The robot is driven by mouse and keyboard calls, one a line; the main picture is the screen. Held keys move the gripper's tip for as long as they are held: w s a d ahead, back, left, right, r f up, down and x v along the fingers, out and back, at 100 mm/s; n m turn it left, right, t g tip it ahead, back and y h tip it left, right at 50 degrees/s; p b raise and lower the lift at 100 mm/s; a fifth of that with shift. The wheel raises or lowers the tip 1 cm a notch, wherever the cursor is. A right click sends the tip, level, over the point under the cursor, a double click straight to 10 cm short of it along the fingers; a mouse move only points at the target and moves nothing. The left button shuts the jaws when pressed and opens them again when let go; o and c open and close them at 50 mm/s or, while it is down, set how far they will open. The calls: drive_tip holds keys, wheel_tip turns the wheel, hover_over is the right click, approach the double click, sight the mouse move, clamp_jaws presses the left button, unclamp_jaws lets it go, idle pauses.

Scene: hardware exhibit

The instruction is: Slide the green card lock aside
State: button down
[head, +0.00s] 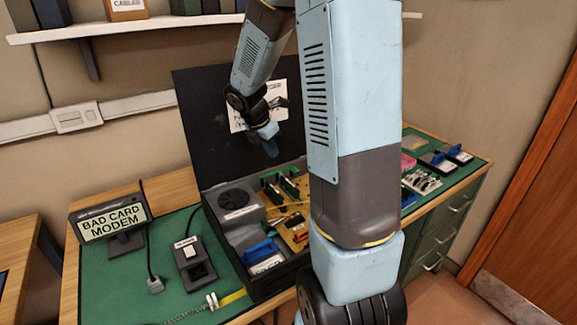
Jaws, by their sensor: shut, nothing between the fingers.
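An open black case (262,288) stands on the green bench mat, its dark lid raised behind. Inside it, green upright parts (272,191) stand toward the back, left of my arm. They are small here, and I cannot tell which one is the green card lock or how it sits. My gripper (270,149) hangs in front of the raised lid, above and apart from the green parts. It points down, shut and empty. My arm hides the right side of the case.
A blue part (259,249) sits at the case's front. A display reading "BAD CARD MODEM" (112,219) and a small black device (194,264) stand to the left. Trays of parts (421,181) lie to the right. A white shelf (150,27) runs above.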

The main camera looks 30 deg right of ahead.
idle(0.3)
approach(285, 178)
drive_tip(key=x, duration=0.5)
drive_tip(key=shift+w, duration=0.1)
drive_tip(key=d, duration=0.2)
drive_tip(key=shift+w+d+f, duration=0.2)
drive_tip(key=shift+w+d, duration=0.4)
drive_tip(key=shift+d, duration=0.4)
drive_tip(key=shift+w, duration=0.1)
